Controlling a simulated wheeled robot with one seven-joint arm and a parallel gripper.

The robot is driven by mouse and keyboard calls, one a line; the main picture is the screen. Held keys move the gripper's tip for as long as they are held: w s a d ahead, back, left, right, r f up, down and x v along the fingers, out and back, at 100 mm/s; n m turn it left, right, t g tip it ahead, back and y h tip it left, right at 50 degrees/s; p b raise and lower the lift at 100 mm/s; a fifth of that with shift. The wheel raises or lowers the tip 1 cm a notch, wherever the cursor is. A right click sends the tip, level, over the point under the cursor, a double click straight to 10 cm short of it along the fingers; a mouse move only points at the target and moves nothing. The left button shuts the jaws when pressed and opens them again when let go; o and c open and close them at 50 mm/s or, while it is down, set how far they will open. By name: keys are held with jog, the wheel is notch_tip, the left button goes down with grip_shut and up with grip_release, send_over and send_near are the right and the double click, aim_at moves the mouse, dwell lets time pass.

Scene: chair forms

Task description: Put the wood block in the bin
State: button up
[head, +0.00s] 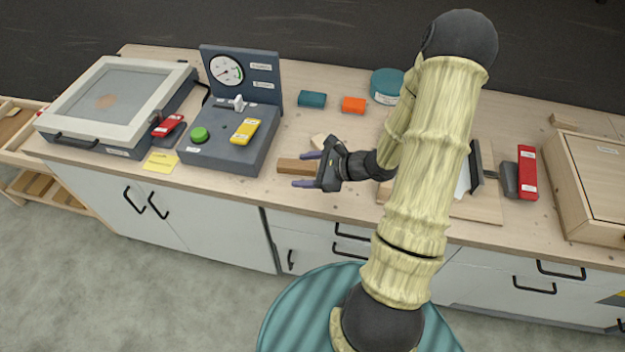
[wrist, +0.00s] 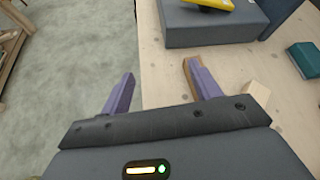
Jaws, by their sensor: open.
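A brown wood block (head: 292,166) lies near the front edge of the bench in the head view. In the wrist view a brown strip of it (wrist: 186,72) shows beside the right finger, which hides the rest. My gripper (head: 307,170) is open, with its fingertips around or above the block's right part in the head view; I cannot tell the height. In the wrist view my gripper (wrist: 159,76) shows nothing clamped between its fingers. A paler wood piece (head: 318,140) lies just behind; it also shows in the wrist view (wrist: 260,92). I cannot make out which container is the bin.
A grey gauge panel with a box (head: 225,153) stands left of my gripper. A teal block (head: 312,99), an orange block (head: 353,105) and a teal round tub (head: 388,82) sit behind. A wooden box (head: 598,180) is at the right. Open floor (wrist: 75,60) lies beyond the bench edge.

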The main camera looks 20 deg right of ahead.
jog(key=s+a+r+n+g+h, duration=0.1)
jog(key=s+a+r+n+g, duration=0.1)
jog(key=s+a+n+g, duration=0.25)
jog(key=s+a+r+n+g+h, duration=0.1)
jog(key=s+a+r+n+g, duration=0.15)
jog(key=s+n, duration=0.4)
jog(key=d+r+n+t+h, duration=0.1)
jog(key=d+r+n+h, duration=0.2)
jog(key=n, duration=0.9)
notch_tip(320, 180, up, 3)
jog(key=h, duration=0.4)
jog(key=shift+s+d+r+n+t, duration=0.2)
jog(key=shift+s+d+n+t, duration=0.1)
jog(key=shift+s+d, duration=0.1)
